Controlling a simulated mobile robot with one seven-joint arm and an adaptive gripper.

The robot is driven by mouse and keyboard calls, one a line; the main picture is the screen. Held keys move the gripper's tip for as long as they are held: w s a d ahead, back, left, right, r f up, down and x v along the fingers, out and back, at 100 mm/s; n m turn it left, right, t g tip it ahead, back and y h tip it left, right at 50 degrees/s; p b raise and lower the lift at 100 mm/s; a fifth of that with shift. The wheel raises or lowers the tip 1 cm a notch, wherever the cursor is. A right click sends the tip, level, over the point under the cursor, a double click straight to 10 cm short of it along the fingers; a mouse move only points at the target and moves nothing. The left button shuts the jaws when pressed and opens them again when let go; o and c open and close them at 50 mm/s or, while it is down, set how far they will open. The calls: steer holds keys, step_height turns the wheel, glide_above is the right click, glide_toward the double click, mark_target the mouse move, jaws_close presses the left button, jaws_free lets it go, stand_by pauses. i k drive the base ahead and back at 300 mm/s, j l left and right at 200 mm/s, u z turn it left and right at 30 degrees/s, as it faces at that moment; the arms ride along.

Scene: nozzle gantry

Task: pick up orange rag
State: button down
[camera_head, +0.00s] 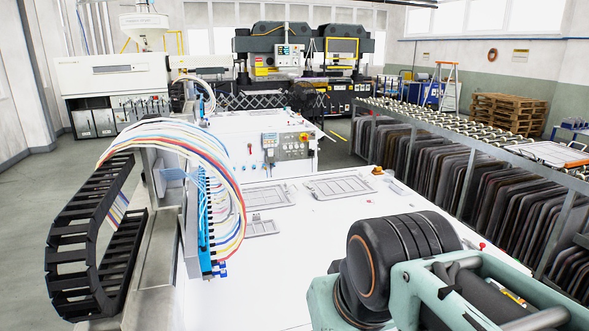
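I cannot make out an orange rag in the head view. A small orange item (377,171) stands at the far right edge of the white machine table (300,225), too small to tell what it is. Part of my own arm, teal and black, fills the lower right and hides the table's near right part. My gripper is not in view, so I cannot tell its state or what it holds.
A bundle of coloured hoses (232,185) and a black cable chain (75,240) stand at the left. A control panel (287,146) sits behind the table. A roller rack (440,128) over dark upright panels (470,178) runs along the right. The table's middle is largely clear.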

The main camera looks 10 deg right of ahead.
mark_target(377, 171)
steer(key=z, duration=0.25)
steer(key=i+l+z, duration=0.15)
steer(key=l, duration=0.2)
steer(key=l+z, duration=0.15)
steer(key=l, duration=0.2)
steer(key=i+l+z, duration=0.2)
steer(key=l+z, duration=0.25)
steer(key=i+l+z, duration=0.25)
steer(key=l+z, duration=0.2)
steer(key=i+l+z, duration=0.3)
steer(key=l+z, duration=0.15)
steer(key=i+l+z, duration=0.25)
steer(key=z, duration=0.2)
steer(key=i+z, duration=0.45)
steer(key=i+l+u, duration=0.1)
steer(key=i, duration=0.45)
steer(key=i+l+u, duration=0.1)
steer(key=i, duration=0.5)
steer(key=i+u, duration=0.9)
steer(key=k+l, duration=0.05)
steer(key=k, duration=0.05)
